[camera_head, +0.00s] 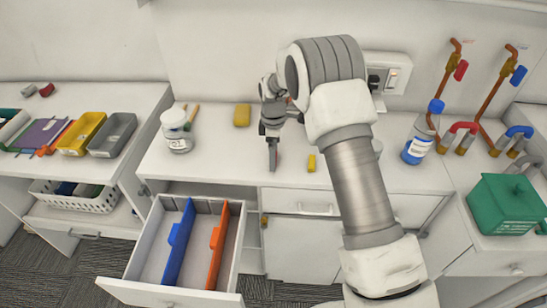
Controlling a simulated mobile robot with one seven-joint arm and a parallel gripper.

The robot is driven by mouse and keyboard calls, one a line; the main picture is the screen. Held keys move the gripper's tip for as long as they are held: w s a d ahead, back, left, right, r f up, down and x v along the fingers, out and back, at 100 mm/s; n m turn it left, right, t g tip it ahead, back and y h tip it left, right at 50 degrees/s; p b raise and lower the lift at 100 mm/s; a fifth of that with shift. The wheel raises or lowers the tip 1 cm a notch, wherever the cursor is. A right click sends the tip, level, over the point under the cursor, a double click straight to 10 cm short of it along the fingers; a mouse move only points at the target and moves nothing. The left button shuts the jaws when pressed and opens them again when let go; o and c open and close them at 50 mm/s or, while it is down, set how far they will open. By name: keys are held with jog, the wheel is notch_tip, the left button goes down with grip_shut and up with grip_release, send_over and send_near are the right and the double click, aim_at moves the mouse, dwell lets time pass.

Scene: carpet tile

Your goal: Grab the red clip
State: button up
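My gripper (272,157) points down over the middle white counter, with its fingertips at or just above the surface. It is seen edge-on, so I cannot tell whether the fingers are apart. A small reddish object (278,159), possibly the red clip, shows just right of the fingertips and is partly hidden by them. I cannot tell whether it is between the fingers or behind them. Another small dark red object (46,90) lies on the left counter beside a grey one.
A small yellow block (311,163) stands right of my gripper, and a yellow sponge-like block (242,115) lies behind it. A white jar (176,131) is to the left. An open drawer (143,288) with blue and orange dividers juts out below. My arm hides the counter's right part.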

jog(key=shift+f, duration=0.2)
jog(key=c, duration=1.2)
jog(key=shift+c, duration=0.2)
jog(key=shift+r, duration=0.15)
